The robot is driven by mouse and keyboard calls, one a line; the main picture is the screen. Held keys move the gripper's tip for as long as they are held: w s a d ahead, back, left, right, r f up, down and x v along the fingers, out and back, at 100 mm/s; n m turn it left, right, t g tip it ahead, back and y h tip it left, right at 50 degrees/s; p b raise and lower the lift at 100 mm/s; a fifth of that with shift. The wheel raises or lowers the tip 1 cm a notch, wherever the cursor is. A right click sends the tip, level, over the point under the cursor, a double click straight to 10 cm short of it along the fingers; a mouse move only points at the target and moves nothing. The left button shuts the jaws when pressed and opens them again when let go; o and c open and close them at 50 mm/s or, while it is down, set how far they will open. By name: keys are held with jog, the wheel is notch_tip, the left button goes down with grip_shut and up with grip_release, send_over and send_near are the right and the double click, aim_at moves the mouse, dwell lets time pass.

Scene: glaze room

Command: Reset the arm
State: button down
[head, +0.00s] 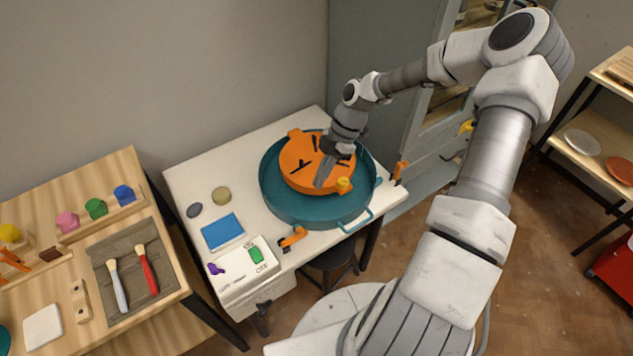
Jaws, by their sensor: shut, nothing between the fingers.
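My gripper (322,178) is shut and empty, pointing down over the orange round disc (297,178) in the head view. The disc sits inside a teal round basin (277,207) on the white table. It has dark slots and a small yellow knob (343,185) near its front right edge. My fingertips are above or against the disc's surface; I cannot tell whether they touch. My arm reaches in from the right and hides part of the disc and the basin's back rim.
The white table (190,176) also bears a blue pad (222,231), an orange clamp (293,237) and a switch box (243,273). A wooden bench (90,255) with brushes and coloured pots stands left. A shelf (588,160) with plates stands right. A dark stool (330,262) is under the table.

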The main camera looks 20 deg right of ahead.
dwell(0.4)
jog(key=s+a+r+m+t+h, duration=0.15)
jog(key=s+r+m+h, duration=0.3)
jog(key=r, duration=0.65)
jog(key=s+r+m+t+h, duration=0.2)
jog(key=s+r+m+h, duration=0.3)
jog(key=r, duration=0.6)
jog(key=s+a+r+m+t+y, duration=0.2)
jog(key=s+r+m+t+y, duration=0.2)
jog(key=s+r+m, duration=0.5)
jog(key=shift+s+a+r+m, duration=0.2)
jog(key=shift+s+m, duration=0.35)
jog(key=shift+m, duration=0.6)
jog(key=shift+s, duration=0.1)
